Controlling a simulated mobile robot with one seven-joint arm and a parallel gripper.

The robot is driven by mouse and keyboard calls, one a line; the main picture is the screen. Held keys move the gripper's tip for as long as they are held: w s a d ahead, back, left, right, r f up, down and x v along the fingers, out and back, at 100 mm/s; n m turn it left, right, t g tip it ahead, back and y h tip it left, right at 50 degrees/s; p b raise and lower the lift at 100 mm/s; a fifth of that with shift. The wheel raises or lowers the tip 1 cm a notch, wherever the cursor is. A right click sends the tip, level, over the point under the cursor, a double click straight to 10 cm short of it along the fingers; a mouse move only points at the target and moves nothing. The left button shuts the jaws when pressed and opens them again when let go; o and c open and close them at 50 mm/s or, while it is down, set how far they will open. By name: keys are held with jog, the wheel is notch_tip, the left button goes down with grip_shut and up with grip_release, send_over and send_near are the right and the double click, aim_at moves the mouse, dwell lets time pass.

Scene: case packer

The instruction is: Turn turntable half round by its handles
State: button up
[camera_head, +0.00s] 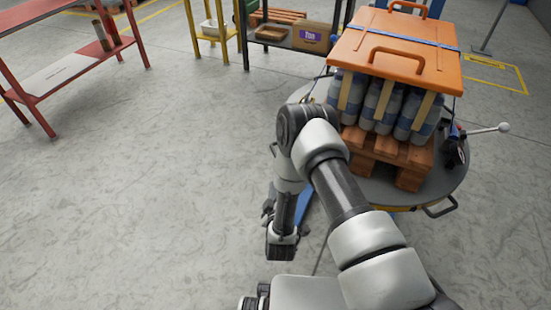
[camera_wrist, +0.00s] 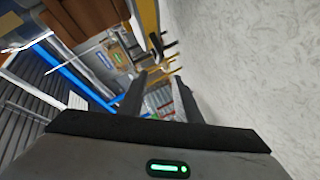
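The turntable (camera_head: 380,193) is a round grey disc at the right in the head view. A wooden pallet (camera_head: 412,155) stands on it with several dark bottles (camera_head: 382,105) under an orange lid (camera_head: 400,55). My gripper (camera_head: 282,238) hangs left of the turntable, apart from the visible handle. In the wrist view its two fingers (camera_wrist: 160,80) stand apart with nothing between them.
A lever with a pale knob (camera_head: 503,127) juts from the turntable's right side. A red-framed table (camera_head: 70,70) stands at the far left. A shelf with a cardboard box (camera_head: 312,36) stands behind. The grey floor (camera_head: 150,200) at left is clear.

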aim_at(275, 153)
jog(key=b+x, duration=0.4)
jog(key=x, duration=1.3)
jog(key=shift+f, duration=0.1)
jog(key=shift+c, duration=0.3)
grip_shut()
